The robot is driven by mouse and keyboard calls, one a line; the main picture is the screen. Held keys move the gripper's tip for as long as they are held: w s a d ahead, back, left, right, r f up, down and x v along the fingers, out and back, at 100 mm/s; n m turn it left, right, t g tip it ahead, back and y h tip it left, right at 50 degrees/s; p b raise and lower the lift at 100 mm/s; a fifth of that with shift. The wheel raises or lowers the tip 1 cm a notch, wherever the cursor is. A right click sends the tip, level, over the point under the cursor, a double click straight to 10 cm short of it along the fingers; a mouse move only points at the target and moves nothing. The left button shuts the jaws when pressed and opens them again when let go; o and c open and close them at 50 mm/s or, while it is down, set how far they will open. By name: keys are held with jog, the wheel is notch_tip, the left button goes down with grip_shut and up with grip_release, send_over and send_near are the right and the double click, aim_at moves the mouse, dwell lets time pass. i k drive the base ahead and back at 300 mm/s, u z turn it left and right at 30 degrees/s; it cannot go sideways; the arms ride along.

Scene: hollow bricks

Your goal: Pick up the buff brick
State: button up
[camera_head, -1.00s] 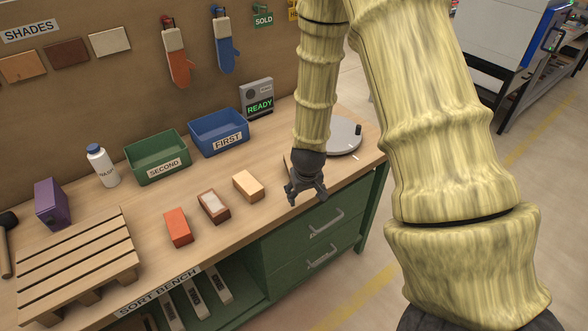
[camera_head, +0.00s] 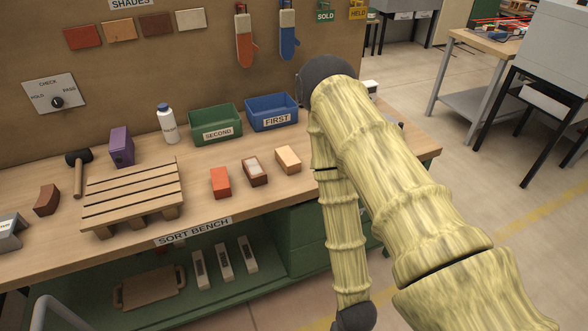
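The buff brick (camera_head: 288,161) is a light tan block lying on the sort bench (camera_head: 232,207), rightmost in a row of three bricks near the front edge. Nothing touches it. To its left are a brown brick with a whitish top (camera_head: 254,173) and an orange-red brick (camera_head: 220,183). My arm hangs down to the right of the buff brick, in front of the bench. Its dark wrist end is at the bottom edge of the picture, well below the brick. The gripper's fingers are cut off by the frame.
A green bin marked SECOND (camera_head: 214,134) and a blue bin marked FIRST (camera_head: 277,122) stand behind the bricks. A wooden pallet (camera_head: 133,201), a white bottle (camera_head: 167,124), a purple block (camera_head: 121,147) and a mallet (camera_head: 78,170) are further left.

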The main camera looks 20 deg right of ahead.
aim_at(289, 162)
jog(key=k, duration=1.2)
jog(key=u, duration=0.7)
jog(key=i, duration=1.25)
jog(key=z, duration=0.55)
jog(key=i, duration=0.55)
jog(key=z, duration=0.65)
